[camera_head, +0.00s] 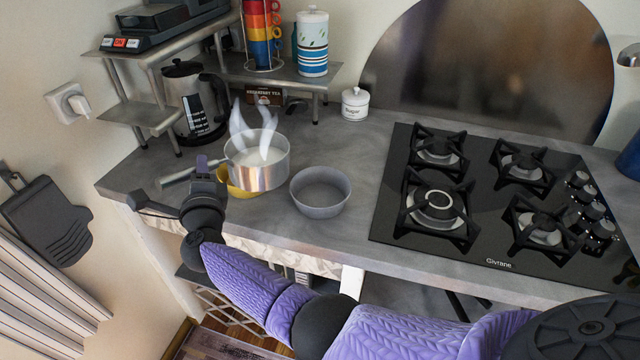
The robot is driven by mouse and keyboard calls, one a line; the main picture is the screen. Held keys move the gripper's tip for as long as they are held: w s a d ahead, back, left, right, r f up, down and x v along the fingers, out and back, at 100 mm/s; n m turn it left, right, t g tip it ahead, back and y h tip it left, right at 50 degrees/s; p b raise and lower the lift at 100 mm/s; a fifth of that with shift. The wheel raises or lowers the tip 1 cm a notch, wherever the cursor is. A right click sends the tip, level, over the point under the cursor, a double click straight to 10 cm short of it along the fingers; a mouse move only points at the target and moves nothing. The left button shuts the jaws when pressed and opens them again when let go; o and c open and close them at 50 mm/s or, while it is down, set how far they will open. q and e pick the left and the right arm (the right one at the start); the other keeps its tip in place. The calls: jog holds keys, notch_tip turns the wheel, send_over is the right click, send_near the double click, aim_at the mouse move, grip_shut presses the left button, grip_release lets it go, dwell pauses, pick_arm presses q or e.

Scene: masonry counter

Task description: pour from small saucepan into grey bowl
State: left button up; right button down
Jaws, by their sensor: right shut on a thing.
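The small saucepan (257,172) is a steel pan with pale liquid inside and white steam rising from it. It looks level and sits at or above a yellow dish (234,189) that it partly hides; I cannot tell whether they touch. My right gripper (200,172) is shut on the saucepan's handle, left of the pan. The grey bowl (320,193) stands upright on the counter just right of the saucepan, apart from it in the picture, and looks empty. My left gripper is not in view.
A black gas hob (480,259) fills the counter's right side. A kettle (194,103) and a metal shelf (285,76) with stacked mugs and a canister stand at the back. A white sugar jar (355,104) stands behind the bowl. The counter (372,160) is clear between bowl and hob.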

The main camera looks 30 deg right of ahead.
jog(key=shift+s+d+r+m+t+h+p, duration=0.2)
jog(key=shift+s+d+r+m+p, duration=0.1)
jog(key=shift+s+d+r+m, duration=0.25)
jog(key=shift+s+d+r+m+t+h+p, duration=0.1)
jog(key=shift+s+d+r+m+t+p, duration=0.25)
jog(key=shift+r, duration=0.35)
jog(key=shift+s+d+r+m, duration=0.35)
jog(key=shift+d+m, duration=0.15)
jog(key=shift+s+d+r+m, duration=0.3)
jog(key=shift+d+r+m, duration=0.05)
jog(key=shift+d+m, duration=0.15)
jog(key=shift+s+d+m+h, duration=0.2)
jog(key=shift+d+m+h, duration=0.1)
jog(key=shift+h, duration=0.1)
jog(key=shift+s+d, duration=0.2)
jog(key=shift+s+d+m+b, duration=0.2)
jog(key=shift+m+b, duration=0.1)
jog(key=shift+m, duration=0.1)
jog(key=shift+d, duration=0.1)
